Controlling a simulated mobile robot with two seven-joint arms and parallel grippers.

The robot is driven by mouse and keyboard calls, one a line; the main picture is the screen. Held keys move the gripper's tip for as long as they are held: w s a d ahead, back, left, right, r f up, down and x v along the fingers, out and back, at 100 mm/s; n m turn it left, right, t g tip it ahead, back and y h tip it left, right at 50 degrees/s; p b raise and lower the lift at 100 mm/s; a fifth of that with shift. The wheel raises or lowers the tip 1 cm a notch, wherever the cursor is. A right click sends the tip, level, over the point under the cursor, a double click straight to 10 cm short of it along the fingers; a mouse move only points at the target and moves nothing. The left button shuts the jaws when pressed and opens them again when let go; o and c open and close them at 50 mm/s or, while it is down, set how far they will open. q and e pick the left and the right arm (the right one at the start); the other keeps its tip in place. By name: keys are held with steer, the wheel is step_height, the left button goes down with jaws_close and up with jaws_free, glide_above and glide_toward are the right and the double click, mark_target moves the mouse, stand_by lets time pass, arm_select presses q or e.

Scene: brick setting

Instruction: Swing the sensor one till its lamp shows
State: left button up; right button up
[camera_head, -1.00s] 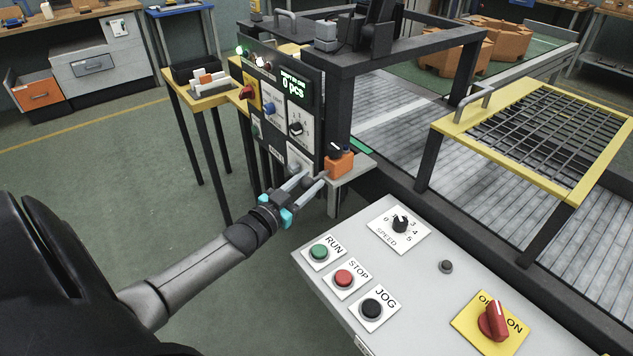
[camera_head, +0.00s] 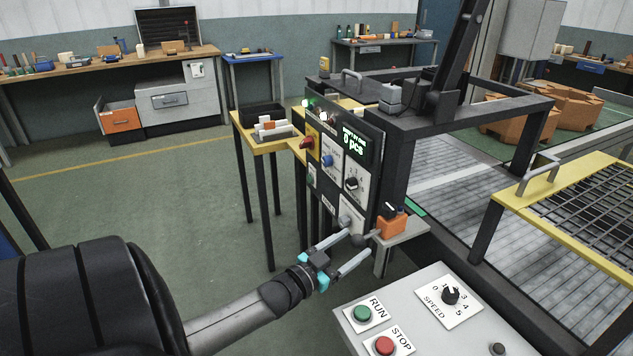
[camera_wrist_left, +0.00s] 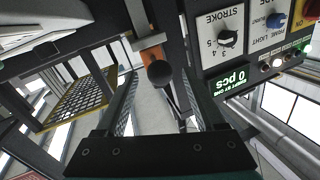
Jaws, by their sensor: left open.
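The orange sensor block (camera_head: 392,226) with a small black top sits on a grey bracket beside the machine's control panel. A dark ball-ended lever shows at it; in the left wrist view its black ball (camera_wrist_left: 159,74) is between my open fingers, with no clear contact. The orange block (camera_wrist_left: 153,54) is partly hidden behind a grey bar there. My left gripper (camera_head: 357,244) is open, just left of and below the block, its fingertips near the ball. I cannot make out a lamp on the block itself. My right gripper is not in view.
The control panel (camera_head: 338,165) has dials, a "0 pcs" display and lit lamps (camera_head: 308,103) at its top. A grey console (camera_head: 420,318) with buttons and a speed dial stands at front right. A yellow-framed grid guard (camera_head: 520,203) is at right.

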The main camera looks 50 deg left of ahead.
arm_select(q)
steer(key=s+p, duration=0.2)
steer(key=s, duration=1)
steer(key=shift+s, duration=0.2)
steer(key=s+d+f+n+g+y, duration=0.15)
steer(key=s+f+g, duration=0.25)
steer(key=f, duration=0.7)
steer(key=s+d+f+g, duration=0.3)
steer(key=s+f, duration=0.1)
steer(key=f, duration=0.8)
steer(key=s+d+f+m+g, duration=0.1)
steer(key=s+d+f+g, duration=0.4)
steer(key=s, duration=0.5)
steer(key=s+d+f+m+g+h, duration=0.1)
steer(key=s+d+f+g, duration=0.4)
steer(key=s+d+f, duration=0.4)
steer(key=shift+s+d+f, duration=0.2)
steer(key=shift+s+f, duration=0.5)
steer(key=shift+s, duration=0.1)
steer(key=shift+h, duration=0.25)
